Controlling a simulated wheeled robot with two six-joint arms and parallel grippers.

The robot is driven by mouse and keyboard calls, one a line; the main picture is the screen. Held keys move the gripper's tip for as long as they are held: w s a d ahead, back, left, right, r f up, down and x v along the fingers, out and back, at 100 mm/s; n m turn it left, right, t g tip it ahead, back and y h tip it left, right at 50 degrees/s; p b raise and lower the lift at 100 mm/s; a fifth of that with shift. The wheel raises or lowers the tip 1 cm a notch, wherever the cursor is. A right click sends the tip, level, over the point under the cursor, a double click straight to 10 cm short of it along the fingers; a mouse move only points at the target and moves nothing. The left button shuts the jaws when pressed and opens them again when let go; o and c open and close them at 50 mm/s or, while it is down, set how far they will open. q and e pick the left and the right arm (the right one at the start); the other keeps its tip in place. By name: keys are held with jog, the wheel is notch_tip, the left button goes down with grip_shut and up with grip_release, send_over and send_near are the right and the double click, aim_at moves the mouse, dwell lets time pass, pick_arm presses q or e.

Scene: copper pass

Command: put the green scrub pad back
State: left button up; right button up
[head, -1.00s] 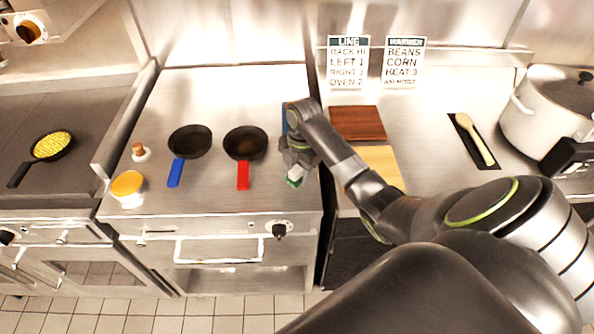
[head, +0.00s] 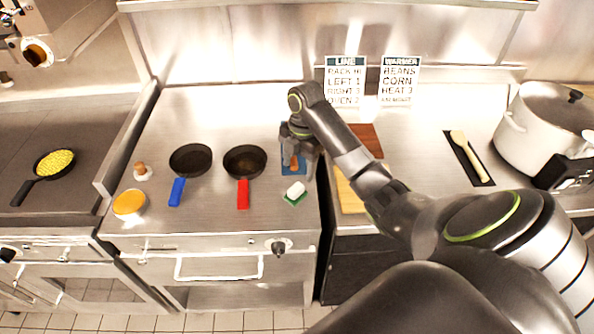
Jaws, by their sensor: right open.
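The green scrub pad (head: 289,201) lies on the steel counter near its front edge, right of the red-handled pan. A white block, which may be part of the pad, sits on top of it (head: 296,189). My right gripper (head: 295,157) is open, behind the pad and apart from it. It is over a blue mat (head: 290,171), partly hidden by the gripper, with a small brown item showing between the fingers. I cannot tell whether the fingers touch that item. My left gripper is not in view.
A blue-handled pan (head: 190,160) and a red-handled pan (head: 244,161) stand left of the pad. An orange-topped jar (head: 129,204) is at the front left. Brown (head: 366,138) and yellow (head: 349,196) boards lie right, partly behind my arm. A large pot (head: 540,130) stands far right.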

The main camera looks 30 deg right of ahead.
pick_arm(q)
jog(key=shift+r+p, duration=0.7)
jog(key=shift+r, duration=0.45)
pick_arm(e)
jog(key=shift+d+r, duration=0.1)
jog(key=shift+r, duration=1.1)
